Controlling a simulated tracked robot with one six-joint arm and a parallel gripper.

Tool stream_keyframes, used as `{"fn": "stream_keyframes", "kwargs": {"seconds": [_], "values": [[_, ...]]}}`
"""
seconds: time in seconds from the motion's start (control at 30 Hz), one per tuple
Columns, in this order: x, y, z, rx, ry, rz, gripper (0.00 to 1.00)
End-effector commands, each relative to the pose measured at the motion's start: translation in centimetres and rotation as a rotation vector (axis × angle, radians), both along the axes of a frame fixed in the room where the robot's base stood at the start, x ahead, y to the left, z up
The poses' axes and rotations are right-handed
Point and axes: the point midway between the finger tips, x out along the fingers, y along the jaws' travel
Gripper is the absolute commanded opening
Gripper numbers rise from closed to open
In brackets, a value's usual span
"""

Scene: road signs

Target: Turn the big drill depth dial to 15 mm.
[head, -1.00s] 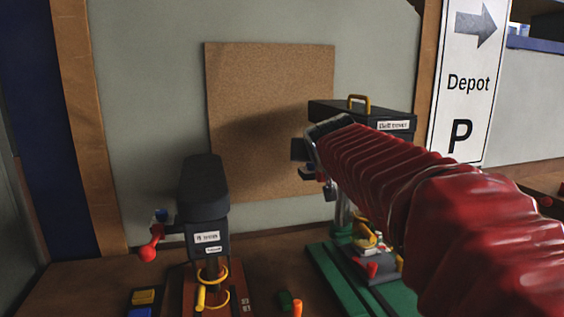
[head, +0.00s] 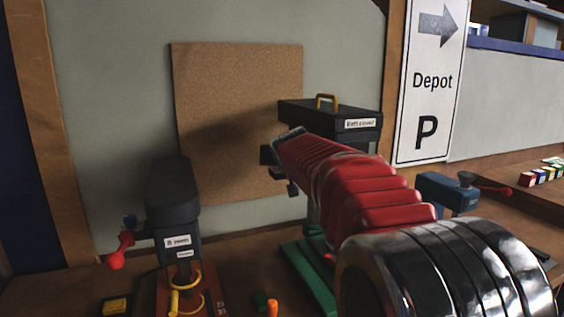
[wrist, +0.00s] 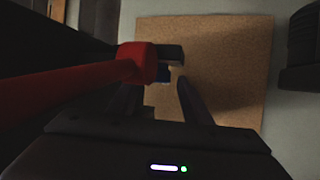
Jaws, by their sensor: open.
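The drill with the larger black head (head: 345,112) and a yellow top handle stands on a green base right of centre in the head view; its label is too small to read. My gripper (head: 273,167) is at the left side of this head, and my arm hides much of the drill. In the wrist view my gripper (wrist: 155,105) is open, its dark fingers apart. A red bar (wrist: 125,68) with a dark end and a small blue part (wrist: 163,73) shows close beyond the fingers. I cannot make out the depth dial or its marks.
A smaller black drill (head: 172,190) with a red ball lever (head: 117,260) stands at the left. A cork board (head: 235,85) hangs behind. Small coloured pieces lie in front. A blue vise-like tool (head: 447,192) stands right of my arm.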

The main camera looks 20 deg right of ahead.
Motion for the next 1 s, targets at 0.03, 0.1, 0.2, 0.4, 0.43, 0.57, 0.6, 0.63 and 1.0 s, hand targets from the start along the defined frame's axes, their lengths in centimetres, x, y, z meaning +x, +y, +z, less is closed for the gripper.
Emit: {"fn": "stream_keyframes", "kwargs": {"seconds": [0.03, 0.1, 0.2, 0.4, 0.43, 0.57, 0.6, 0.63, 1.0], "values": [[0.27, -0.10, -0.20, 0.000, 0.001, 0.000, 0.45], [0.44, -0.16, -0.25, 0.000, 0.001, 0.000, 0.45], [0.52, -0.20, -0.24, 0.000, 0.000, 0.000, 0.45], [0.50, -0.20, -0.25, 0.000, 0.000, -0.001, 0.44], [0.50, -0.21, -0.25, 0.000, 0.000, -0.001, 0.42], [0.50, -0.21, -0.25, 0.000, 0.000, -0.001, 0.33], [0.48, -0.22, -0.24, 0.000, 0.000, -0.001, 0.30], [0.48, -0.22, -0.24, 0.000, 0.000, -0.001, 0.28], [0.48, -0.23, -0.23, 0.000, 0.000, -0.001, 0.04]]}}
